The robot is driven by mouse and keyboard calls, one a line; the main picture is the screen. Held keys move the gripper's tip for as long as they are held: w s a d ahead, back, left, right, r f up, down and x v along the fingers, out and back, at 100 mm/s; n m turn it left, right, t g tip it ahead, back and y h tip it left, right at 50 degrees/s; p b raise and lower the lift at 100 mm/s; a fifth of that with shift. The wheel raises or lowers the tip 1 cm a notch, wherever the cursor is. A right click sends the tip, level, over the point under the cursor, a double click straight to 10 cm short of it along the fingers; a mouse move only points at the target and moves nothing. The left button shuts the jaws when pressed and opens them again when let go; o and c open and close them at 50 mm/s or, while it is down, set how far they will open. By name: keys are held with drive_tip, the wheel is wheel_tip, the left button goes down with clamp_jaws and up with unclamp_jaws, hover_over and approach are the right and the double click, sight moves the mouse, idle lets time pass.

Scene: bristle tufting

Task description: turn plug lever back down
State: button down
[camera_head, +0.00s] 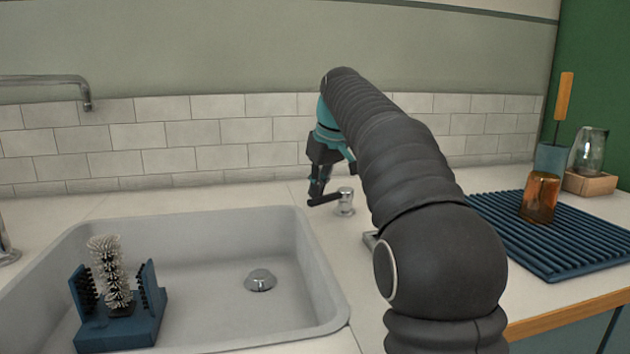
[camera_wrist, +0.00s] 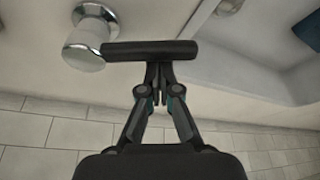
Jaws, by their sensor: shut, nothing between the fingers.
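The plug lever is a black bar (camera_head: 326,199) on a chrome knob (camera_head: 345,203) on the counter beside the sink's right rear corner. In the head view the bar points left from the knob, nearly level. In the wrist view the black bar (camera_wrist: 150,50) runs right from the chrome knob (camera_wrist: 84,52). My gripper (camera_head: 316,190) is shut and empty. Its fingertips (camera_wrist: 160,75) are right at the bar's side; whether they touch it I cannot tell. A chrome drain plug (camera_head: 260,280) sits in the sink floor.
The grey sink (camera_head: 200,235) holds a blue brush stand (camera_head: 120,325) with a white bristle brush. A faucet (camera_head: 50,82) is at left. On the right are a blue ribbed mat (camera_head: 570,240), an amber glass (camera_head: 540,198) and a clear jar (camera_head: 590,150). A tiled wall stands behind.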

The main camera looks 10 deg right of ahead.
drive_tip(key=s+n+p, duration=0.1)
drive_tip(key=n+p, duration=0.1)
drive_tip(key=shift+s+d+r+n+g+y, duration=0.2)
drive_tip(key=shift+s+d+n+g+y, duration=0.1)
drive_tip(key=shift+s+n+y, duration=0.1)
drive_tip(key=n, duration=0.1)
drive_tip(key=s+d+n+p, duration=0.1)
drive_tip(key=shift+s+n+g+y, duration=0.2)
drive_tip(key=shift+n+g+y, duration=0.1)
drive_tip(key=shift+n, duration=0.1)
drive_tip(key=shift+s+d+f+p, duration=0.1)
drive_tip(key=shift+s+d+p, duration=0.5)
drive_tip(key=shift+p, duration=0.15)
drive_tip(key=shift+s+d+p, duration=0.25)
drive_tip(key=shift+d+p, duration=0.05)
drive_tip(key=shift+d, duration=0.2)
drive_tip(key=shift+s+d+p, duration=0.25)
drive_tip(key=shift+d, duration=0.2)
drive_tip(key=shift+d+f, duration=0.1)
drive_tip(key=shift+d, duration=0.1)
drive_tip(key=shift+s+d, duration=0.1)
drive_tip(key=shift+d, duration=0.2)
drive_tip(key=shift+a+f, duration=0.1)
drive_tip(key=shift+a, duration=0.1)
